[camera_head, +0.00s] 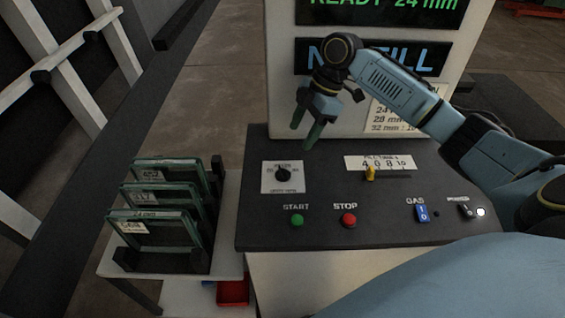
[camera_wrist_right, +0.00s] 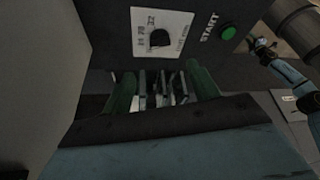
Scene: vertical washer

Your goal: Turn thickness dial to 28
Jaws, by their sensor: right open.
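The thickness dial (camera_head: 283,175) is a black knob on a white plate at the panel's upper left. It also shows in the right wrist view (camera_wrist_right: 159,38), ahead of the fingers; I cannot tell its pointer's setting. The display (camera_head: 385,8) reads READY 24 mm in green. My right gripper (camera_head: 307,127) is open and empty, above the panel's back edge, up and right of the dial and not touching it. Its green fingers show in the right wrist view (camera_wrist_right: 163,85). My left gripper seems to show small at the right wrist view's edge (camera_wrist_right: 262,47); its jaws are unclear.
The dark panel (camera_head: 330,240) also carries a green START button (camera_head: 297,220), a red STOP button (camera_head: 349,220), a yellow slider (camera_head: 370,173), a blue GAS switch (camera_head: 422,213) and a power switch. Racked glass panes (camera_head: 155,228) stand on the left. Space above the dial is clear.

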